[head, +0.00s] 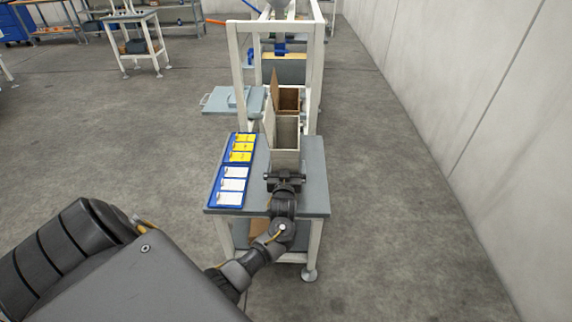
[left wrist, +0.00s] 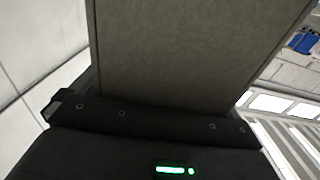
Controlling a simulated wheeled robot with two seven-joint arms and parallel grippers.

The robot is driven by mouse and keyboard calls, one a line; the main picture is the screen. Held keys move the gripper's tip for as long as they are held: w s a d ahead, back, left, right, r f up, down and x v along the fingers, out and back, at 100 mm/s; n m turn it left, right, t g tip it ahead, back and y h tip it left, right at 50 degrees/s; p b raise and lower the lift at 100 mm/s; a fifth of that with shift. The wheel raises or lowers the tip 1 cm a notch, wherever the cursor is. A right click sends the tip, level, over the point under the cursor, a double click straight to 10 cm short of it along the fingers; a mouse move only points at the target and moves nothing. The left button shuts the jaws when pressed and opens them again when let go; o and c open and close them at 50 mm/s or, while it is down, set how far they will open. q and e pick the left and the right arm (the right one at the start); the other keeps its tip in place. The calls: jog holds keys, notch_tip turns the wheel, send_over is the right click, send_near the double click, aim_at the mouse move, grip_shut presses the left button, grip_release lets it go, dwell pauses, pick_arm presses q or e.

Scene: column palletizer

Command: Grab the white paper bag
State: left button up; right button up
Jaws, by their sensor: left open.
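The white paper bag (head: 285,158) looks pale grey and stands upright, open at the top, on the small grey table. My left gripper (head: 285,176) is at the bag's near side, low down, with its jaws apart. In the left wrist view the bag's plain face (left wrist: 185,55) fills the middle, right against the dark gripper body. The fingertips are hidden there, and I cannot tell whether they touch the bag. My right gripper is not in view.
A brown bag (head: 289,98) stands behind the white one, near a white frame (head: 236,75). Blue trays with yellow (head: 241,148) and white (head: 231,186) cards lie on the table's left side. A concrete wall (head: 475,90) is at right; the floor between is clear.

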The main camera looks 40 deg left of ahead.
pick_arm(q)
jog(key=shift+c, duration=0.4)
jog(key=c, duration=0.8)
